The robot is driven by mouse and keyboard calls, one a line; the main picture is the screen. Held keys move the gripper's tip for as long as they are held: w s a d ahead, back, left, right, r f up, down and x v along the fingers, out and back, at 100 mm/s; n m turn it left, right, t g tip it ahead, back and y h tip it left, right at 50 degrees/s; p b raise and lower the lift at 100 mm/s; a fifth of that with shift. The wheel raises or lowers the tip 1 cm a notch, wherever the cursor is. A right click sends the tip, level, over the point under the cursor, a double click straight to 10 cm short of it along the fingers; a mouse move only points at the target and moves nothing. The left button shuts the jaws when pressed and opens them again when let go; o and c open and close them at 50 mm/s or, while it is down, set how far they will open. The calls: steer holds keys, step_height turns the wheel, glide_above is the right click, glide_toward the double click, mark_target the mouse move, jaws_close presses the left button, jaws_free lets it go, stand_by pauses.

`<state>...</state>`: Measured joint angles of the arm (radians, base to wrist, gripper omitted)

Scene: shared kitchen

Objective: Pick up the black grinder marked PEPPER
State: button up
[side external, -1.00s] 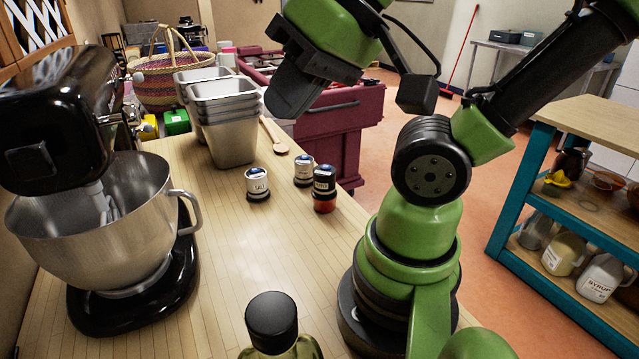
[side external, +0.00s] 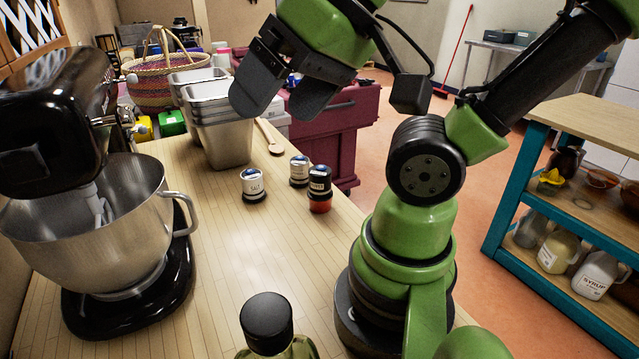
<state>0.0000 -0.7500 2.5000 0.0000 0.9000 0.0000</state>
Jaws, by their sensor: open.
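The black grinder (side external: 320,183) with a pale label and a reddish lower part stands upright on the wooden counter, near its right edge. Its label is too small to read fully.
A black stand mixer with a steel bowl (side external: 95,225) fills the left. Stacked metal pans (side external: 222,135) and a wooden spoon (side external: 269,138) lie behind the grinders. A black-capped bottle (side external: 268,325) stands in front. The counter (side external: 235,260) between is clear.

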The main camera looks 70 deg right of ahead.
steer(key=w+d+f+m+g+h, duration=0.2)
steer(key=w+d+m, duration=0.45)
steer(key=m, duration=0.25)
steer(key=m+g, duration=0.5)
steer(key=m, duration=1.2)
glide_toward(319, 184)
steer(key=shift+w+d+f, duration=0.3)
steer(key=shift+w+d, duration=0.6)
steer(key=shift+m, duration=0.4)
steer(key=f, duration=0.5)
steer(key=shift+s+d+f, duration=0.2)
steer(key=shift+s+d, duration=0.15)
step_height(319, 184, down, 6)
steer(key=shift+s+r, duration=0.1)
steer(key=shift+r, duration=0.05)
steer(key=shift+c, duration=0.2)
steer(key=c, duration=1.3)
steer(key=shift+a, duration=0.1)
